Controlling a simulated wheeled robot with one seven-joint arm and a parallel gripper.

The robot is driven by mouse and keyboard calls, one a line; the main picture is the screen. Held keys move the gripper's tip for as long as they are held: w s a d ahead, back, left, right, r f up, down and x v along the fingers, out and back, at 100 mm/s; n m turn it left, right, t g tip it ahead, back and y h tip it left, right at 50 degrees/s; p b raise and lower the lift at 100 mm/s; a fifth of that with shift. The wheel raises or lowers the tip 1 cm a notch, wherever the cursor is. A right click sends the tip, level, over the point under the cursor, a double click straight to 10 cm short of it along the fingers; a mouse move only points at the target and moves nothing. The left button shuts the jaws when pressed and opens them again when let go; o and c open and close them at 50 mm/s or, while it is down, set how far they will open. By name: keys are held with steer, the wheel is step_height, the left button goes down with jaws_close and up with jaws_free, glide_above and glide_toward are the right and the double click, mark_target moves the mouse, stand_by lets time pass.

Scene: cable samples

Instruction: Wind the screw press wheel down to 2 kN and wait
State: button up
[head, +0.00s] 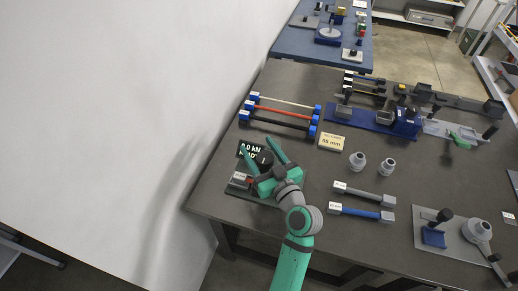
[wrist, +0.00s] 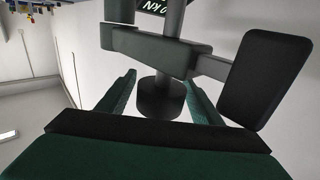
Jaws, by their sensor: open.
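The screw press stands at the table's near left edge, largely covered by my gripper in the head view. Its black display (head: 249,149) appears to read 0.0 kN, with a second line too small to read. In the wrist view a dark round knob (wrist: 160,98), seemingly the press wheel, sits under a grey column and a dark green crossbar (wrist: 158,46). My gripper (head: 258,147) is open, its two green fingers on either side of the knob. In the wrist view (wrist: 160,85) gaps show between knob and fingers; contact is not visible.
A dark block (wrist: 265,78) on a grey arm juts out right of the knob. Several blue-ended cable samples (head: 283,112) lie behind the press. A beige 65 mm block (head: 331,143), grey round fittings (head: 358,161) and grey-ended samples (head: 362,212) are to the right. The wall is close on the left.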

steer(key=c, duration=1.1)
